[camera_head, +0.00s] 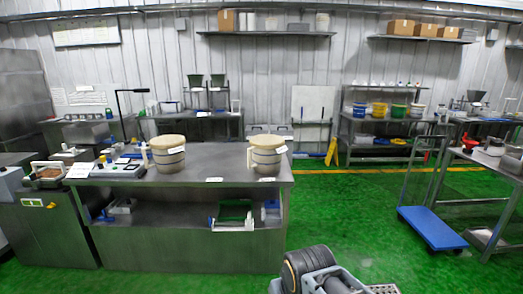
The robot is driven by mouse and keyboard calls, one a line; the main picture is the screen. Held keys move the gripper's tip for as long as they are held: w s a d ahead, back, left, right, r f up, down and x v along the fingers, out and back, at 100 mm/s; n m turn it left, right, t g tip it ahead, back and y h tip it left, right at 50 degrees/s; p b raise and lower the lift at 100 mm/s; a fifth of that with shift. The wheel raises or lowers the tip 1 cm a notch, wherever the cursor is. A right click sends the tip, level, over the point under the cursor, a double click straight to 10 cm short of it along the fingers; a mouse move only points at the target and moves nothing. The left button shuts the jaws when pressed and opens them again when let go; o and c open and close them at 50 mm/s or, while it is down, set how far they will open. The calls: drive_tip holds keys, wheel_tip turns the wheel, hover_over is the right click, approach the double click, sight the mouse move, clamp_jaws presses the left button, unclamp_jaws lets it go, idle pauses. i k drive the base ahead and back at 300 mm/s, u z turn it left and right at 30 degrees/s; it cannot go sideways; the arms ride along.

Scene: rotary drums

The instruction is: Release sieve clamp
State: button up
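I cannot make out a sieve clamp for certain. At the far left, a small device with a pale frame and a brown top (47,174) sits on a steel cabinet (60,243); it is too small to tell whether it has a clamp or how any clamp is set. Dark and grey parts of my own arm show at the bottom, right of centre, on the near side of the steel workbench and well away from that device. The fingertips of my gripper do not show.
The workbench (215,178) carries two cream tubs, left (168,160) and right (266,160), and small tools at its left end. A blue platform trolley (432,229) and a yellow floor sign (332,152) stand to the right. Green floor (350,215) between is clear.

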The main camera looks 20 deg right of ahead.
sight(33, 178)
drive_tip(key=u, duration=0.35)
drive_tip(key=i, duration=1.15)
drive_tip(key=u, duration=0.45)
drive_tip(key=i, duration=0.55)
drive_tip(key=u, duration=1.15)
drive_tip(key=i, duration=1.7)
drive_tip(key=z, duration=1)
drive_tip(key=i, duration=0.8)
drive_tip(key=z, duration=0.95)
